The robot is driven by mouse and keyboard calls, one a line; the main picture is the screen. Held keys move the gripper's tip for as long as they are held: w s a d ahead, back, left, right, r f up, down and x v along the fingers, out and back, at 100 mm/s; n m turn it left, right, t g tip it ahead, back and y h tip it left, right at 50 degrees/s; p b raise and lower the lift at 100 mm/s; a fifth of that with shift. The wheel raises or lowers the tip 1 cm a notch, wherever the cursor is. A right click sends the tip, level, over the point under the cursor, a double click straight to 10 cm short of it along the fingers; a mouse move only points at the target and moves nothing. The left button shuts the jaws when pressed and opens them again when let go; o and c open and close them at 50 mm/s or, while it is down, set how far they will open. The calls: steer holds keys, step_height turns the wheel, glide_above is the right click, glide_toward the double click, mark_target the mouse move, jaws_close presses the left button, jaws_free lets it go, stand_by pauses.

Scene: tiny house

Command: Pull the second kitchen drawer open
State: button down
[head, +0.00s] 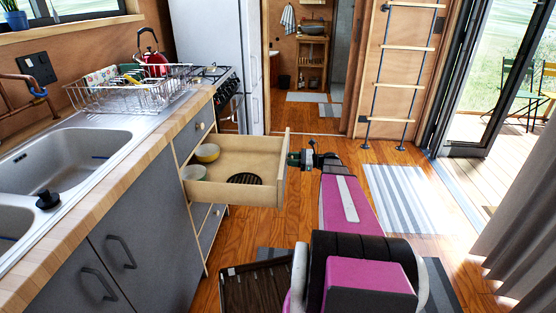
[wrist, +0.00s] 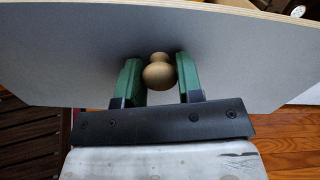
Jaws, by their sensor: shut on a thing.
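The second kitchen drawer (head: 238,163), a light wooden box below the counter, is pulled well out from the cabinet. Two bowls, one yellow (head: 207,152) and one pale green (head: 194,173), and a dark round trivet (head: 244,179) lie in it. My gripper (head: 299,158) is at the outer face of the drawer front. In the wrist view the grey drawer front (wrist: 70,50) fills most of the picture, and its round wooden knob (wrist: 158,73) sits between my two green fingers. My gripper is shut on the knob.
The top drawer (head: 200,126) above is closed. A dark slatted crate (head: 257,284) stands on the floor in front of the cabinet. A dish rack (head: 128,88) stands on the counter by the sink. Wooden floor is open behind my arm, with a striped rug (head: 405,200).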

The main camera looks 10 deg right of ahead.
steer(key=shift+v, duration=1.9)
steer(key=c, duration=0.8)
jaws_free()
steer(key=v, duration=1)
steer(key=shift+s+d, duration=0.15)
steer(key=shift+d, duration=0.2)
